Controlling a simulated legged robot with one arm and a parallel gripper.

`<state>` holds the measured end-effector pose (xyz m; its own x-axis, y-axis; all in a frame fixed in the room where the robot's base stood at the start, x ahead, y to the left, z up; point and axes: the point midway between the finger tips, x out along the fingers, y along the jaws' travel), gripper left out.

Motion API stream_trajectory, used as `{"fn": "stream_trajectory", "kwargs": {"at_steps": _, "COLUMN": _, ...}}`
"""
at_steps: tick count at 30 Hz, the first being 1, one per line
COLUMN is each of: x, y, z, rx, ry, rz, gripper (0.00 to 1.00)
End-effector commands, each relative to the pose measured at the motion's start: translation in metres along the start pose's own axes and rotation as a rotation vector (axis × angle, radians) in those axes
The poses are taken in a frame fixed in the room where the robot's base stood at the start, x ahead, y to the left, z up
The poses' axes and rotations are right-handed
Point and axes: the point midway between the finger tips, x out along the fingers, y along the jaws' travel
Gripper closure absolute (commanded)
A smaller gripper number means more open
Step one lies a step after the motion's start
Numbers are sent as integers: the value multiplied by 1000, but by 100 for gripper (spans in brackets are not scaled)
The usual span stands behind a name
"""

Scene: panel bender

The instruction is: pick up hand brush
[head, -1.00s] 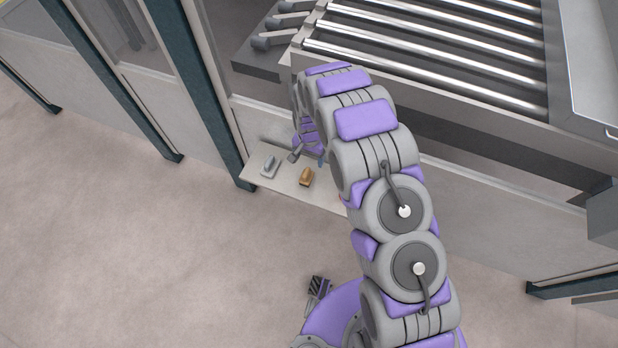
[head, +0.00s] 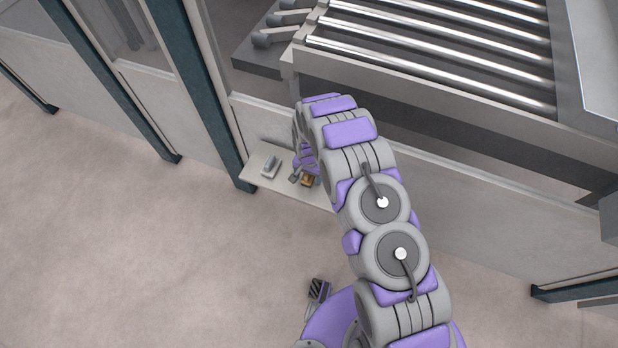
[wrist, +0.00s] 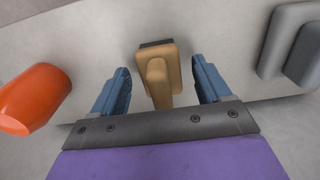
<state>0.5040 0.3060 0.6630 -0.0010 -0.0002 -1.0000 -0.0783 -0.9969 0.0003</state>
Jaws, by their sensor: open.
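The hand brush (wrist: 157,78) is tan with a dark end and lies on a pale shelf (wrist: 215,30). In the wrist view it shows between the two blue fingers of my gripper (wrist: 160,88), with a gap on each side. My gripper is open, and the brush's narrow handle points toward the gripper's base. In the head view the brush (head: 308,181) shows as a small tan block beside my gripper's finger (head: 295,177). The gripper is partly hidden there by my arm.
A grey tool (head: 270,166) lies left of the brush on the shelf; a grey block (wrist: 291,52) shows at the wrist view's right. An orange rounded object (wrist: 33,99) is at its left. A roller conveyor (head: 430,50) and a dark post (head: 208,100) stand close by.

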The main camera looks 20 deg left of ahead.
Motion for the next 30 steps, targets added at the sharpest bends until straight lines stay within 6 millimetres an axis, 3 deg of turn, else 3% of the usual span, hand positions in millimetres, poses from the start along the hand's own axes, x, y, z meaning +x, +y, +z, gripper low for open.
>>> {"fn": "stream_trajectory", "kwargs": {"at_steps": 4, "x": -2, "y": 1, "z": 0, "rx": -1, "ry": 0, "rz": -2, "gripper": 23}}
{"fn": "stream_trajectory", "kwargs": {"at_steps": 25, "x": -1, "y": 1, "z": 0, "rx": 0, "ry": -1, "rz": -2, "gripper": 90}}
{"fn": "stream_trajectory", "kwargs": {"at_steps": 30, "x": 0, "y": 2, "z": 0, "rx": -1, "ry": -2, "rz": -2, "gripper": 91}}
